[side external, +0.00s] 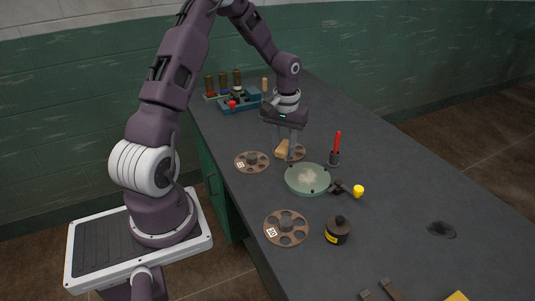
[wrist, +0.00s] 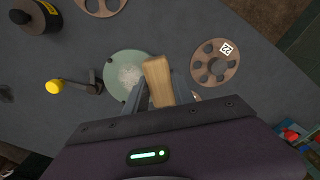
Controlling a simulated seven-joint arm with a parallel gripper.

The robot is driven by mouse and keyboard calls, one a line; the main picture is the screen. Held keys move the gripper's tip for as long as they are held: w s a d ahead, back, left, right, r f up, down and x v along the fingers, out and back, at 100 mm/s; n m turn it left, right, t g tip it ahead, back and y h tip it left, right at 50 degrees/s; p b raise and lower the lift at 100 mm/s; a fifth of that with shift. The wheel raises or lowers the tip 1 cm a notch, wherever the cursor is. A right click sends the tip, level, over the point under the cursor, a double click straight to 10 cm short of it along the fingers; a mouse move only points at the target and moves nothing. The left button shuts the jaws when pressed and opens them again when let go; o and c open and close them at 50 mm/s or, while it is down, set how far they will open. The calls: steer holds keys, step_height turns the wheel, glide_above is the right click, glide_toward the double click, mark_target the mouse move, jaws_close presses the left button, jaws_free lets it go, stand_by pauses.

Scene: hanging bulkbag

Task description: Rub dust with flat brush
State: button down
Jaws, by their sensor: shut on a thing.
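The flat brush shows as a tan wooden block (wrist: 158,82) between my gripper's fingers in the wrist view. In the side view the brush (side external: 281,150) is small and partly covered by the fingers. My gripper (side external: 289,152) is shut on it, pointing down behind the green round plate. The plate (side external: 294,185) lies on the bench and carries a pale dust patch (side external: 311,177) near its middle. The dust (wrist: 130,75) also shows in the wrist view, left of the brush. The brush overlaps the plate's edge in that view; I cannot tell whether it touches. Its bristles are not clearly visible.
A crank with a yellow knob (side external: 358,191) juts from the plate. A blue rack (side external: 241,103) is at the back. The bench's right side is mostly clear.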

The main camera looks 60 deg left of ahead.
mark_target(316, 183)
steer(key=w+m, duration=0.6)
steer(key=m, duration=0.2)
steer(key=shift+a+f, duration=0.15)
steer(key=shift+f, duration=1.6)
steer(key=shift+a+f, duration=0.1)
steer(key=shift+f, duration=2.35)
steer(key=shift+d+r, duration=0.1)
steer(key=shift+d, duration=3.75)
steer(key=shift+w+d, duration=0.1)
steer(key=shift+w, duration=0.2)
steer(key=shift+w+a, duration=0.2)
steer(key=shift+w, duration=0.05)
steer(key=shift+a, duration=3.85)
steer(key=shift+w+d, duration=0.1)
steer(key=shift+w, duration=0.3)
steer(key=shift+d, duration=3.75)
steer(key=shift+d+r, duration=0.1)
steer(key=shift+d, duration=0.05)
step_height(316, 183, up, 8)
